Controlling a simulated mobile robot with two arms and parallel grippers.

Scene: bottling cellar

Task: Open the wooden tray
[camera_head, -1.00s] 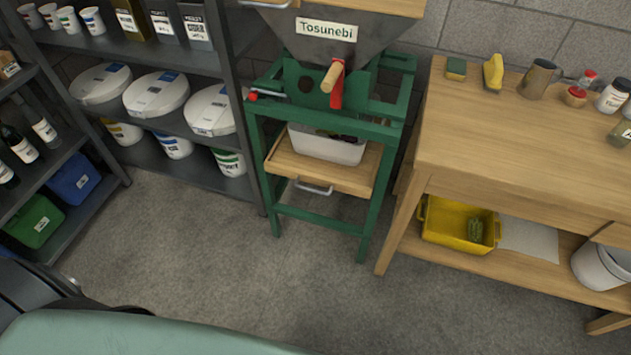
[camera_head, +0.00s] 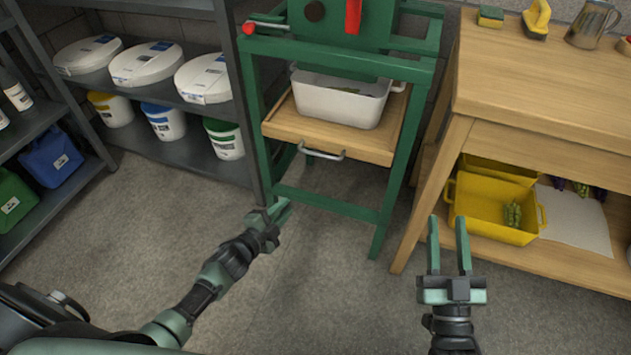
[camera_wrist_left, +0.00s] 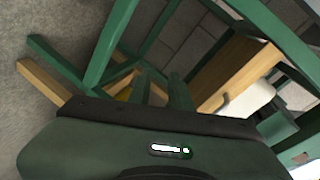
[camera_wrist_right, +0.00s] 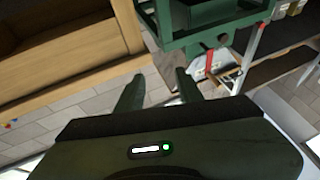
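The wooden tray (camera_head: 372,151) sits in the green stand under the hopper, with a metal handle (camera_head: 322,154) on its front. A white tub (camera_head: 340,105) rests on it. The tray also shows in the left wrist view (camera_wrist_left: 238,72). My left gripper (camera_head: 284,207) is open and empty, below and in front of the handle, apart from it. My right gripper (camera_head: 448,232) is open and empty, to the right of the stand and in front of the workbench. How far the tray is pulled out is hard to tell.
The green stand's legs (camera_head: 387,195) and lower crossbar (camera_head: 325,203) frame the space below the tray. A wooden workbench (camera_head: 540,90) with a yellow crate (camera_head: 482,212) underneath stands right. Shelves with white buckets (camera_head: 205,80) stand left. The floor in front is clear.

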